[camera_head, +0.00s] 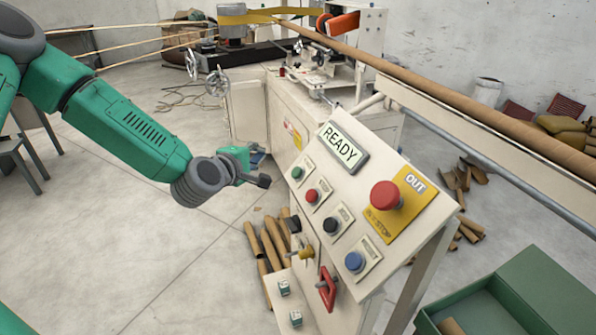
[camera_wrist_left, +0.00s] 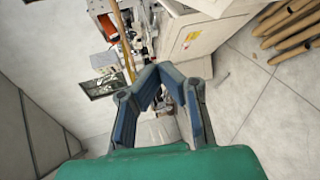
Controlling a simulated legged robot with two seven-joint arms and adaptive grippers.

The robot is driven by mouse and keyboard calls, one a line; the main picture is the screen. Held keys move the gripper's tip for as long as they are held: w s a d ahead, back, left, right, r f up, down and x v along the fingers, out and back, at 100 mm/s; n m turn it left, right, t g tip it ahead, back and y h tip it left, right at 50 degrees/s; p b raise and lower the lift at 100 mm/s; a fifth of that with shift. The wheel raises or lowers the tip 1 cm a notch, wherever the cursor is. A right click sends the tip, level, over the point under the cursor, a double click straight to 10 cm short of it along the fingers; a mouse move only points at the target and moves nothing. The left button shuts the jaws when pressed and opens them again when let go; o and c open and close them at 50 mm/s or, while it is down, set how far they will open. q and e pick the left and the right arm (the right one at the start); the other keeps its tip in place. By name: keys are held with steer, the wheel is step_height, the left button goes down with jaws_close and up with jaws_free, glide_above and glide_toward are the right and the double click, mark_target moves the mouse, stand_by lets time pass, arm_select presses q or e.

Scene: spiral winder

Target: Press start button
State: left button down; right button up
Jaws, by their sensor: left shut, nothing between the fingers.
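The control panel (camera_head: 325,218) is a tilted cream board with a display (camera_head: 342,148) reading READY. A green button (camera_head: 297,173) is at its upper left, with a red button (camera_head: 312,196), a black button (camera_head: 331,224) and a blue button (camera_head: 354,261) in a row below it. A large red emergency stop (camera_head: 386,195) sits on a yellow plate. My left gripper (camera_head: 263,181) is shut and empty, just left of the green button and apart from it. In the left wrist view its fingertips (camera_wrist_left: 155,72) meet. The panel's buttons are not visible there. My right gripper is not in view.
The winder machine (camera_head: 290,100) stands behind the panel, with a long brown tube (camera_head: 450,95) running right. Cardboard tubes (camera_head: 268,245) lie on the floor below the panel. A green bin (camera_head: 515,300) is at the lower right. The floor at left is mostly clear.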

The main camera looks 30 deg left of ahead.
mark_target(297, 173)
arm_select(q)
steer(key=w+d+f+b, duration=0.4)
steer(key=w+f+b, duration=0.1)
steer(key=b, duration=0.1)
steer(key=shift+d+f, duration=0.15)
steer(key=shift+f, duration=0.25)
steer(key=shift+w, duration=0.1)
stand_by(0.3)
stand_by(1.0)
steer(key=shift+w+d+f+b, duration=0.15)
steer(key=shift+w+d+b, duration=0.05)
steer(key=shift+b, duration=0.25)
steer(key=shift+w+d+f+b, duration=0.2)
steer(key=shift+f+b, duration=0.1)
steer(key=shift+b, duration=0.05)
stand_by(0.5)
steer(key=shift+r, duration=0.15)
stand_by(0.3)
steer(key=shift+s+a+r+p, duration=0.4)
steer(key=shift+s+r+p, duration=0.05)
steer(key=shift+s+p, duration=0.1)
